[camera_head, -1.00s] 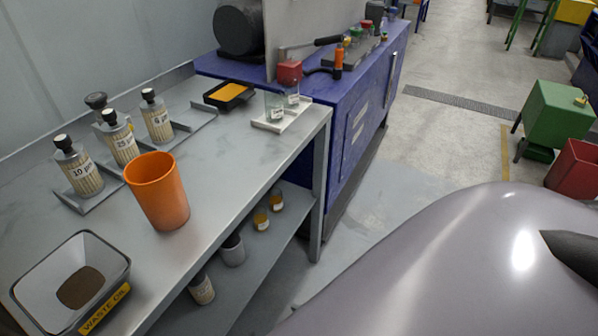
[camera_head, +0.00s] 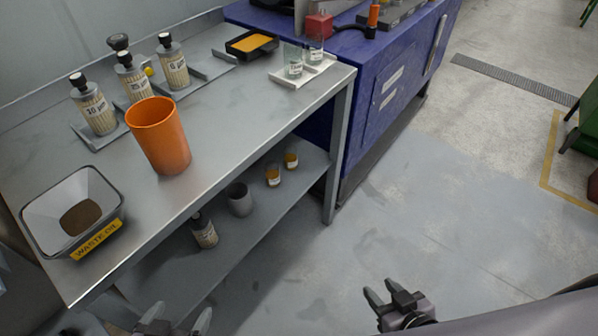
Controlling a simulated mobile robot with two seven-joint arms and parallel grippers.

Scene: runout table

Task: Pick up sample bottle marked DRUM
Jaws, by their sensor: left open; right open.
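Two clear glass sample bottles with white labels stand on a white tray (camera_head: 285,82) at the right end of the grey bench; one is the left bottle (camera_head: 293,66), the other the right bottle (camera_head: 315,52). Two small amber-filled labelled containers, a nearer one (camera_head: 273,177) and a farther one (camera_head: 291,161), stand on the lower shelf. Their label words are too small to read, so I cannot tell which is marked DRUM. My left gripper (camera_head: 177,317) is open and empty at the bottom edge. My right gripper (camera_head: 379,289) is open and empty over the floor.
A grey cup (camera_head: 239,200) and dark-topped bottle (camera_head: 205,232) are on the lower shelf (camera_head: 250,225).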

